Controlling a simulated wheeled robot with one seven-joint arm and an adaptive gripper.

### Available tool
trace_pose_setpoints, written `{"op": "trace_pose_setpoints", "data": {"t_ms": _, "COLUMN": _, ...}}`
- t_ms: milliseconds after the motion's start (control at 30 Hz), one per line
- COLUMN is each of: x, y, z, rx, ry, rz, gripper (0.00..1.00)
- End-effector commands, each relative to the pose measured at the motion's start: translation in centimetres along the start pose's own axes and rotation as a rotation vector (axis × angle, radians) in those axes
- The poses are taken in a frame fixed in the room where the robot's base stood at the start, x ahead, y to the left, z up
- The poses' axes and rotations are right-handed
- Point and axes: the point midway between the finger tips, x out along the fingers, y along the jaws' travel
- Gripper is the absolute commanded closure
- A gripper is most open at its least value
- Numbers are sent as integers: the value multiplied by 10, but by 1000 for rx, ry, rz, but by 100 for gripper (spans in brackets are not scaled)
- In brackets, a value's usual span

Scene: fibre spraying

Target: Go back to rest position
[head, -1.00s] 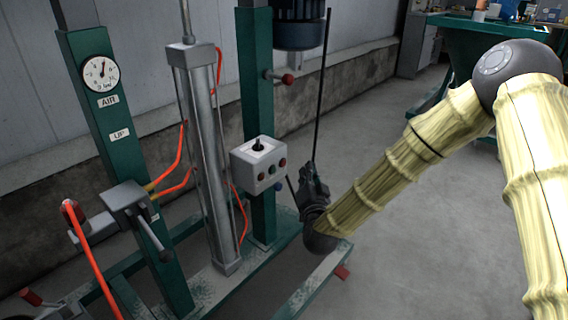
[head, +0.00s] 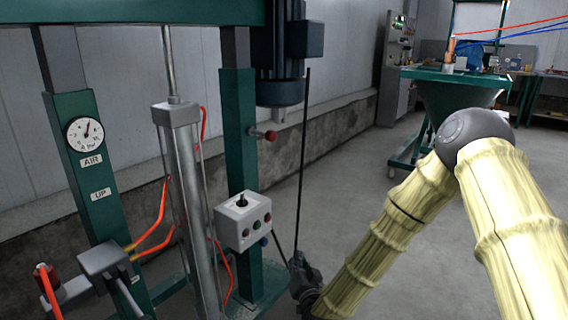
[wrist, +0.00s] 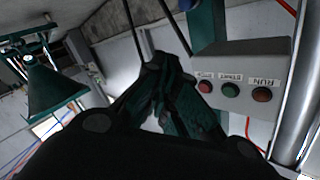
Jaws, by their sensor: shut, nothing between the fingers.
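My gripper (head: 300,262) is black and sits low in the head view, just right of and below the grey control box (head: 243,219). It is shut and holds nothing. In the wrist view my gripper (wrist: 163,68) points up the middle, with the control box (wrist: 240,85) to its right. The box carries a black lever on top and red and green buttons on its front. I cannot tell the exact gap between gripper and box.
A green frame with a pressure gauge (head: 84,134), a steel cylinder (head: 190,200) and orange hoses stands at the left. A dark motor (head: 278,65) hangs above. A green hopper (head: 455,95) stands at the back right. Grey floor (head: 345,165) lies clear between.

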Motion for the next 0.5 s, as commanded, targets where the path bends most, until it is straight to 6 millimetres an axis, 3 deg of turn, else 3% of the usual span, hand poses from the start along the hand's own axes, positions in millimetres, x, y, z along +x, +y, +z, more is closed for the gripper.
{"op": "trace_pose_setpoints", "data": {"t_ms": 33, "x": -13, "y": 17, "z": 24, "rx": -20, "ry": -68, "rz": 25, "gripper": 100}}
{"op": "trace_pose_setpoints", "data": {"t_ms": 200, "x": -62, "y": 70, "z": 92, "rx": -78, "ry": -285, "rz": 110, "gripper": 100}}
{"op": "trace_pose_setpoints", "data": {"t_ms": 367, "x": -121, "y": 118, "z": 145, "rx": -126, "ry": -487, "rz": 191, "gripper": 100}}
{"op": "trace_pose_setpoints", "data": {"t_ms": 500, "x": -180, "y": 157, "z": 184, "rx": -164, "ry": -664, "rz": 264, "gripper": 100}}
